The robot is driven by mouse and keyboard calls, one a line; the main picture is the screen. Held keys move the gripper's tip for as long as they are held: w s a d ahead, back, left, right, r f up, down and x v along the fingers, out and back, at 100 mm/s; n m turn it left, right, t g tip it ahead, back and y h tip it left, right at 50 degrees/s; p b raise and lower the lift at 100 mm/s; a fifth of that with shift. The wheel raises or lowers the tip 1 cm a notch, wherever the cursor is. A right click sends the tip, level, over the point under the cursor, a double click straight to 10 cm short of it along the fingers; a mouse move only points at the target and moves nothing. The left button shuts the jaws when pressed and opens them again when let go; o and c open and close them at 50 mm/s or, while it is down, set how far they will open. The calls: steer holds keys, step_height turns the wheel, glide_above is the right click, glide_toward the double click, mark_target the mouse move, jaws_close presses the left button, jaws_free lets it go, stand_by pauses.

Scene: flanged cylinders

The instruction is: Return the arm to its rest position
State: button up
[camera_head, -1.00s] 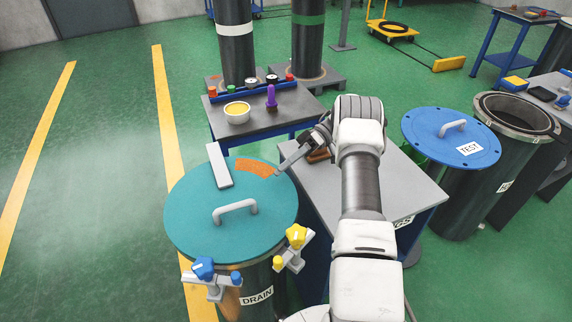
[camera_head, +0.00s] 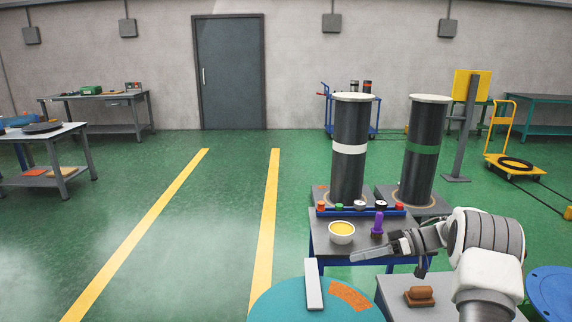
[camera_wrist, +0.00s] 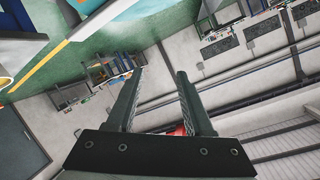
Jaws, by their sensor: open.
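My gripper (camera_head: 381,250) is at the lower right in the head view, at the end of my white arm, in front of the small table with the bowl. In the wrist view my gripper (camera_wrist: 160,88) shows two dark fingers spread apart with nothing between them. Beyond them are grey walls, benches and green floor, all tilted.
A yellow-filled bowl (camera_head: 341,231) and a purple-handled brush (camera_head: 377,226) stand on the small table. A brown block (camera_head: 420,296) lies on the grey tabletop. A blue lid (camera_head: 552,290) is at right.

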steer(key=w+a+r+m+t+h, duration=0.15)
steer(key=w+r+t, duration=0.35)
steer(key=r, duration=0.5)
steer(key=w+a+r+t+h, duration=0.25)
steer(key=w+r+t, duration=0.2)
steer(key=r, duration=0.45)
steer(key=s+d+r+m+t+h+p, duration=0.1)
steer(key=s+d+r+m+t+h, duration=0.1)
steer(key=r+t+h, duration=0.3)
steer(key=s+d+r+m+h+p, duration=0.1)
steer(key=s+d+r+m+h, duration=0.15)
steer(key=r, duration=0.55)
steer(key=s+f+m+g+h, duration=0.1)
steer(key=s+m+g+h, duration=0.35)
steer(key=s, duration=1.15)
steer(key=s+a+f+g, duration=0.2)
steer(key=s+f, duration=0.2)
steer(key=s, duration=0.4)
steer(key=s+a+f+g+y+p, duration=0.1)
steer(key=s+a+f, duration=0.2)
steer(key=s, duration=0.5)
steer(key=s+a+f+g, duration=0.2)
steer(key=s+f, duration=0.3)
steer(key=s, duration=0.2)
steer(key=shift+s+a+g+y+p, duration=0.3)
steer(key=shift+s+y+p, duration=0.05)
steer(key=shift+s+y, duration=0.05)
